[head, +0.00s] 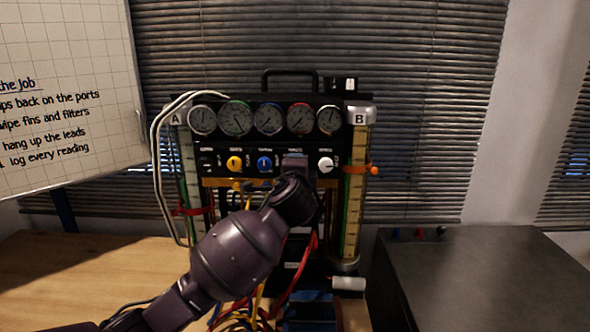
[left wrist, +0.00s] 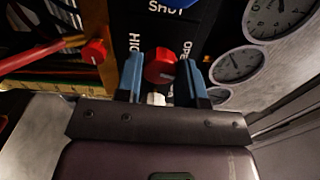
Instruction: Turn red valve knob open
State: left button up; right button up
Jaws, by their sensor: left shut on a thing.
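The red valve knob (left wrist: 160,66) sits on the black panel in the left wrist view, with a small white mark on its face. My left gripper (left wrist: 164,72) has one blue finger on each side of it and is shut on it. Partly covered lettering is beside the fingers. In the head view my left gripper (head: 295,162) reaches the knob row of the gauge rig (head: 270,84), between the blue knob (head: 265,164) and the white knob (head: 325,164). It hides the red knob there. My right gripper is not in view.
A yellow knob (head: 234,163) is further left, below a row of several gauges (head: 269,118). Tubes A (head: 187,150) and B (head: 356,190) flank the panel. Red and yellow hoses hang below. A dark case (head: 480,275) stands at right; the wooden table (head: 90,270) is mostly clear at left.

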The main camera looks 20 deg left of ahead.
pick_arm(q)
jog(key=shift+f+n, duration=0.1)
jog(key=shift+n, duration=1)
jog(key=o, duration=0.9)
jog(key=b+v, duration=0.1)
jog(key=v, duration=1)
jog(key=shift+n, duration=0.3)
